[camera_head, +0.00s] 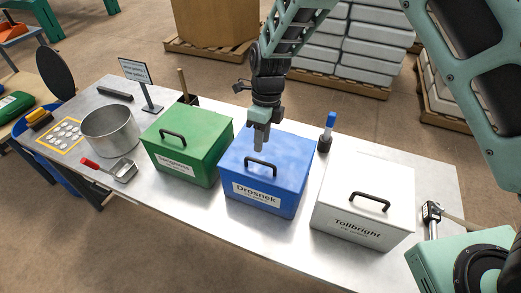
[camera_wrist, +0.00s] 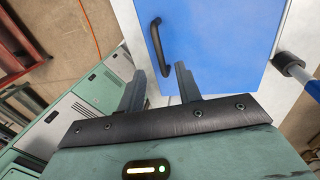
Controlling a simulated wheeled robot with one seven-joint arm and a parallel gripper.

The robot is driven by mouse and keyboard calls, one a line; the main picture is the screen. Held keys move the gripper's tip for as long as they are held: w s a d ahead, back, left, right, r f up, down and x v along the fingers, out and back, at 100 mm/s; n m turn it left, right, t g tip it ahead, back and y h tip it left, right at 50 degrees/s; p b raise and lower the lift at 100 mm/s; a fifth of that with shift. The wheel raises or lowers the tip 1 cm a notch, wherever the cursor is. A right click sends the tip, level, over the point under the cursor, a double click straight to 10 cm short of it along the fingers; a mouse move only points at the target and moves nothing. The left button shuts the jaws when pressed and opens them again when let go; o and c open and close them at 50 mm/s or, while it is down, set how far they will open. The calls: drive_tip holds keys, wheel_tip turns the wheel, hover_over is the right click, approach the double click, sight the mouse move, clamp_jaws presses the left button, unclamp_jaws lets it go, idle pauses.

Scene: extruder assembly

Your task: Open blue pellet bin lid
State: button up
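The blue pellet bin (camera_head: 262,196) stands in the middle of the metal table with its lid closed. It has a white "Drosnek" label on its front and a black bar handle (camera_head: 261,168) on the lid. My gripper (camera_head: 262,140) points down over the rear part of the blue lid, behind the handle. In the wrist view the two fingers (camera_wrist: 160,90) are spread apart with nothing between them. The handle also shows there (camera_wrist: 162,48), ahead of the fingertips and apart from them. How high the fingertips are above the lid is hard to tell.
A green bin (camera_head: 188,150) stands left of the blue one and a white "Tollbright" bin (camera_head: 362,214) right of it, both closed. A blue-capped brush or bottle (camera_head: 327,132) stands behind. A metal pot (camera_head: 110,132) and a red-handled scoop (camera_head: 112,169) are at the left.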

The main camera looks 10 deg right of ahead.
drive_tip(key=f, duration=0.2)
drive_tip(key=f+p, duration=0.1)
drive_tip(key=s+f, duration=0.1)
drive_tip(key=f, duration=0.1)
drive_tip(key=shift+a+f, duration=0.25)
drive_tip(key=shift+f, duration=0.05)
clamp_jaws()
